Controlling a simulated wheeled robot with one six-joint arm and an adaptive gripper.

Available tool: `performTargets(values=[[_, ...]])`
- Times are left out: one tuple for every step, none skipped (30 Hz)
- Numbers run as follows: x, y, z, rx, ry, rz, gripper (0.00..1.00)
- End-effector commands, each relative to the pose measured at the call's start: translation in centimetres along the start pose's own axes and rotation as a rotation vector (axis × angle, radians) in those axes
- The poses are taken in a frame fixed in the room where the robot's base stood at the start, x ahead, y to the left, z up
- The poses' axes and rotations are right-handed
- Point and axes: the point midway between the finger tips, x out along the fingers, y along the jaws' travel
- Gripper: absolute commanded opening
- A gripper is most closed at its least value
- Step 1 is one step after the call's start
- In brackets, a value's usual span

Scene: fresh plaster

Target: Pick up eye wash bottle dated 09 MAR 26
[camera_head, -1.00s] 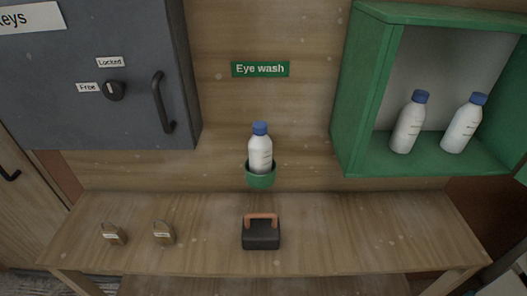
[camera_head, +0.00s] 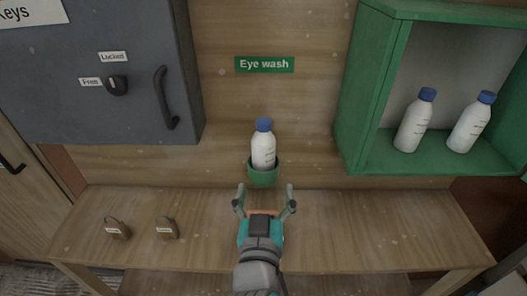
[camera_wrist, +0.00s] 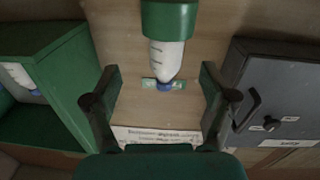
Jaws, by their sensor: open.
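A white bottle with a blue cap (camera_head: 263,147) stands upright in a green cup holder (camera_head: 263,178) on the wall, under the Eye wash sign. Two similar bottles stand in the green cabinet at right, one left (camera_head: 413,124) and one right (camera_head: 470,125). No date is readable on any bottle. My gripper (camera_head: 265,200) is open and empty, below and in front of the holder. In the wrist view the picture is inverted; the holder (camera_wrist: 168,20) and its bottle (camera_wrist: 166,58) show beyond my spread fingers (camera_wrist: 162,100), with nothing between them.
A grey key cabinet (camera_head: 100,70) with a knob and handle hangs at left. The green cabinet (camera_head: 352,110) has an open front. Two padlocks (camera_head: 117,229) (camera_head: 166,228) lie on the wooden shelf (camera_head: 370,230). The shelf's right side is clear.

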Motion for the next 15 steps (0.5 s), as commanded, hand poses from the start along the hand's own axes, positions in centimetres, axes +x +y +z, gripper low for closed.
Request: performTargets(values=[[0.1, -0.6, -1.4, 0.02, 0.008, 0.008, 0.84], [0.1, -0.8, -1.9, 0.031, 0.01, 0.014, 0.84], [0.1, -1.0, -2.5, 0.043, 0.011, 0.021, 0.84], [0.1, -1.1, -2.9, 0.051, 0.012, 0.026, 0.84], [0.2, -1.2, -3.2, 0.057, 0.012, 0.03, 0.84], [0.2, -1.3, -3.5, 0.063, 0.012, 0.034, 0.84], [0.2, -1.3, -3.7, 0.067, 0.012, 0.037, 0.84], [0.3, -1.4, -3.8, 0.069, 0.012, 0.039, 0.84], [0.6, -1.4, -3.9, 0.071, 0.011, 0.041, 0.84], [0.9, -1.3, -3.9, 0.071, 0.011, 0.042, 0.84], [1.2, -1.3, -4.0, 0.072, 0.011, 0.043, 0.84], [1.8, -1.2, -4.0, 0.072, 0.012, 0.044, 0.84], [2.3, -1.2, -4.0, 0.072, 0.012, 0.044, 0.84], [2.8, -1.2, -3.9, 0.071, 0.011, 0.044, 0.84], [3.4, -1.1, -4.0, 0.071, 0.012, 0.044, 0.84]])
